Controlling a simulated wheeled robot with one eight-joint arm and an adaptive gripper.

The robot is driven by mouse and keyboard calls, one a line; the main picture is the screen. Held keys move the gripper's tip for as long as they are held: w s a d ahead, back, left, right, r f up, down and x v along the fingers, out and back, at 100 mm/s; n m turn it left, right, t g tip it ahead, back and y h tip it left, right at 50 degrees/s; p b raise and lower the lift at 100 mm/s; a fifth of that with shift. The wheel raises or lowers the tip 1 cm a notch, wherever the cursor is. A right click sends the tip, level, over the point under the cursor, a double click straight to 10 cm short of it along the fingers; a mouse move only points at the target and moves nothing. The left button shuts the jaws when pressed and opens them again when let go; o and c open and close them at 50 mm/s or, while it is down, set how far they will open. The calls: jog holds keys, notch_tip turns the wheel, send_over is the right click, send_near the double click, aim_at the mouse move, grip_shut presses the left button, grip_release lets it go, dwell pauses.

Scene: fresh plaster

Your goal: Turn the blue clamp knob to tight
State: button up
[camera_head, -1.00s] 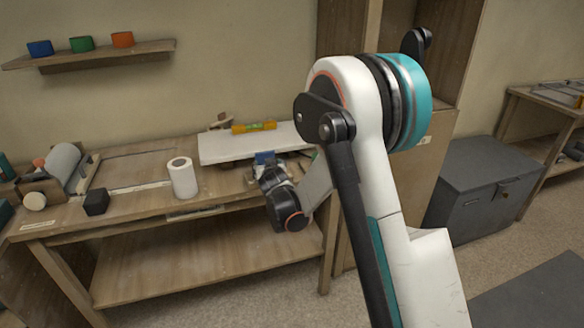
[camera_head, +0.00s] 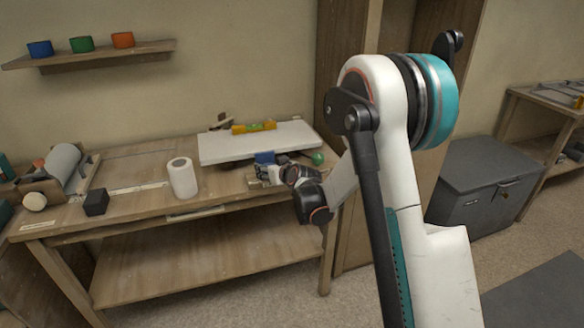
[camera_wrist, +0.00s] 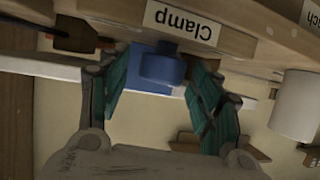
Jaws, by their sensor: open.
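The blue clamp knob (camera_wrist: 163,68) is in the wrist view, just below the white label reading "Clamp" (camera_wrist: 183,23). A blue plate (camera_wrist: 140,82) shows behind it. My gripper (camera_wrist: 160,66) has its two teal-lined fingers spread, one on each side of the knob. I cannot tell whether either finger touches it. In the head view my gripper (camera_head: 262,176) is at the bench's front edge, near a blue part (camera_head: 264,158) under the white board (camera_head: 225,149). The knob's turn position cannot be read.
A yellow level (camera_head: 254,127) lies on the white board. A green ball-shaped thing (camera_head: 317,159) is right of my gripper. A white roll (camera_head: 183,178) and a black block (camera_head: 96,202) stand on the bench to the left. A grey chest (camera_head: 485,190) stands right.

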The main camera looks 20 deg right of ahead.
jog(key=shift+d+r+n+g+y, duration=0.1)
jog(key=shift+d+n+g+y, duration=0.05)
jog(key=shift+n+y, duration=0.55)
jog(key=shift+d+r+n+g+y, duration=0.1)
jog(key=shift+n+g+y, duration=0.05)
jog(key=shift+n+y, duration=0.55)
jog(key=a+r+p+v, duration=0.1)
jog(key=p+v, duration=0.3)
jog(key=v, duration=1)
jog(key=shift+s+a+r+g+p, duration=0.25)
jog(key=shift+s+r+g+p, duration=0.05)
jog(key=shift+r+p, duration=0.05)
